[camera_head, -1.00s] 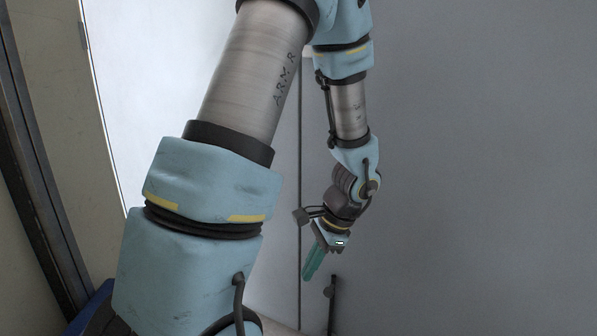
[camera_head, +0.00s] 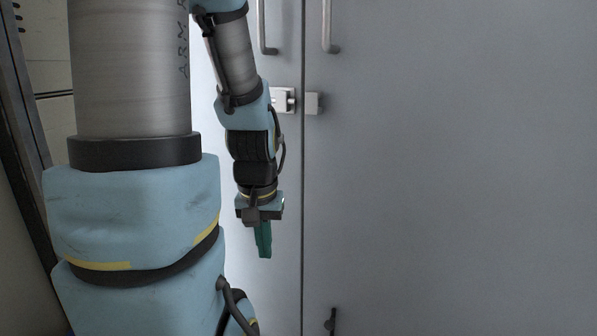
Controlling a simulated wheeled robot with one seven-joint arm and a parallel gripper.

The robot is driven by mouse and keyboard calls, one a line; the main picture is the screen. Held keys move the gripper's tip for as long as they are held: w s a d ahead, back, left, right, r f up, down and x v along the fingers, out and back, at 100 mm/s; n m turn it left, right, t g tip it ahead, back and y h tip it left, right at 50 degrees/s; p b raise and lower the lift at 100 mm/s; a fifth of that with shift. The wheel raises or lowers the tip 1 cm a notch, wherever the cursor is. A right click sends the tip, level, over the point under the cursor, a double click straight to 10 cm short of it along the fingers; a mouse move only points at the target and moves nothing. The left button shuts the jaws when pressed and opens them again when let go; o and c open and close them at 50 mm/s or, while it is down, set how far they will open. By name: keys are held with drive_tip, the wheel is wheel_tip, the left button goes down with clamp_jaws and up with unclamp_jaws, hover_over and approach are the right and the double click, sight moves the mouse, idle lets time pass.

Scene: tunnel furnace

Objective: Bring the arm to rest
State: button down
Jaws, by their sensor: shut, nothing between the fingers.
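My arm, light blue with bare metal sections, fills the left half of the head view. Its forearm hangs down, with my gripper (camera_head: 263,254) at the lower end. The green fingers point downward and are shut with nothing between them. They are in front of a grey double door (camera_head: 440,180), left of its vertical seam. The gap between the fingers and the door cannot be judged from this view.
The door has two upright handles; the right one (camera_head: 327,28) is near the top. A latch (camera_head: 284,100) sits at the seam beside my forearm. A dark fitting (camera_head: 330,320) is low on the right door panel. A dark frame edge (camera_head: 28,165) runs along the left.

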wheel_tip(320, 180, up, 30)
drive_tip(key=p, duration=2.8)
drive_tip(key=c, duration=1.6)
unclamp_jaws()
